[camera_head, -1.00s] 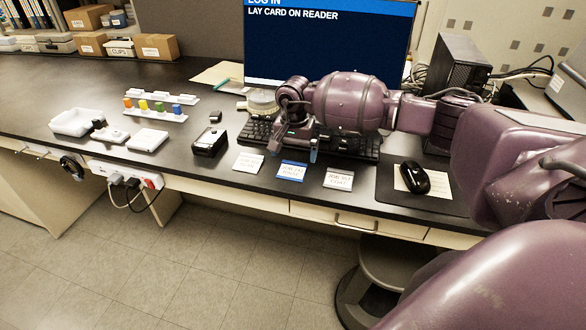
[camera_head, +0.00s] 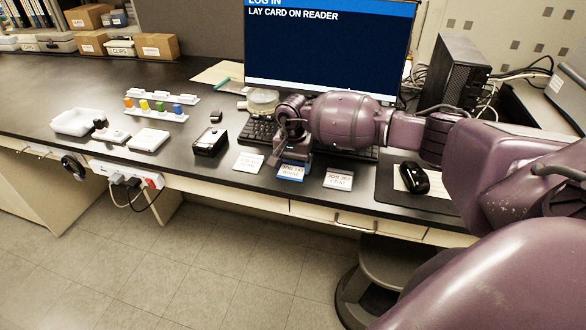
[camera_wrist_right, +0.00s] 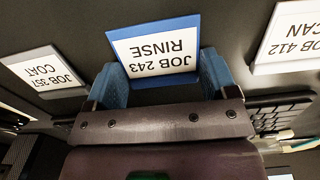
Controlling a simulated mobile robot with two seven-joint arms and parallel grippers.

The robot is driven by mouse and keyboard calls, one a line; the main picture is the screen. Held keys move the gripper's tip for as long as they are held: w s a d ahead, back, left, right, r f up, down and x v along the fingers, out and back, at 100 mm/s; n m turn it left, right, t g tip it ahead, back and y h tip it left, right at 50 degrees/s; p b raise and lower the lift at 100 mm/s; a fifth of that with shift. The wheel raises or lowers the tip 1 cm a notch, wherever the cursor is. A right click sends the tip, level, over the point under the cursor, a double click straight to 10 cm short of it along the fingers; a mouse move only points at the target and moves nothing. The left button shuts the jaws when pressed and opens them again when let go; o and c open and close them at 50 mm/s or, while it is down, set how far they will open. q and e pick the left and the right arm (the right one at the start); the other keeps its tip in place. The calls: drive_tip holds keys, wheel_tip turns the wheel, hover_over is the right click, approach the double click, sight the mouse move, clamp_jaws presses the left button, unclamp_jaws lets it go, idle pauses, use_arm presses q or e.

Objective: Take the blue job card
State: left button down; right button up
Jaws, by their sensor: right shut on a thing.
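The blue-edged job card (camera_head: 290,173), white with a blue border, lies at the desk's front edge between two white cards. In the right wrist view the card (camera_wrist_right: 152,50) reads "JOB 243 RINSE". My right gripper (camera_head: 291,158) is down at its back part, with a blue finger along each side. The right wrist view shows the gripper (camera_wrist_right: 162,78) shut on the card's side edges. I cannot tell any gap between card and desk. My left gripper is not in view.
A white card (camera_head: 249,162) lies to the left and a "COAT" card (camera_head: 339,179) to the right. A keyboard (camera_head: 258,132) and monitor (camera_head: 325,50) stand behind. A black box (camera_head: 210,142) is left, a mouse (camera_head: 414,177) on a dark mat right.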

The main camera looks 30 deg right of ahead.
sight(293, 168)
wheel_tip(293, 168, up, 20)
drive_tip(key=b, duration=0.1)
idle(0.5)
drive_tip(key=o, duration=0.3)
drive_tip(key=c, duration=0.7)
